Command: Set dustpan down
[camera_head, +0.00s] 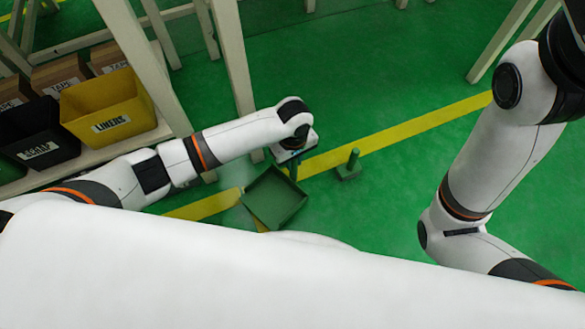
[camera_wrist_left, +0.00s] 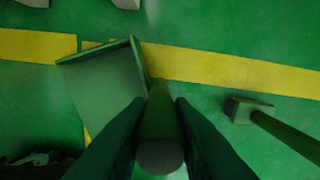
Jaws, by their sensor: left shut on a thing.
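The green dustpan (camera_head: 274,199) is below my left gripper (camera_head: 291,160) in the head view. Its handle stands up into the jaws. In the left wrist view the dark fingers of my left gripper (camera_wrist_left: 158,120) are shut on the round green handle, seen end-on. The flat pan (camera_wrist_left: 108,85) with its raised rims spreads out to the upper left there, over the yellow floor line. I cannot tell whether the pan touches the floor. My right arm shows at the right, but its gripper is out of view.
A green block with an upright handle (camera_head: 348,166) stands on the floor right of the dustpan. It also shows in the left wrist view (camera_wrist_left: 247,110). A yellow LINERS bin (camera_head: 110,108) and a black bin (camera_head: 38,138) sit on a shelf at left. Green floor is clear beyond the yellow line (camera_head: 408,123).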

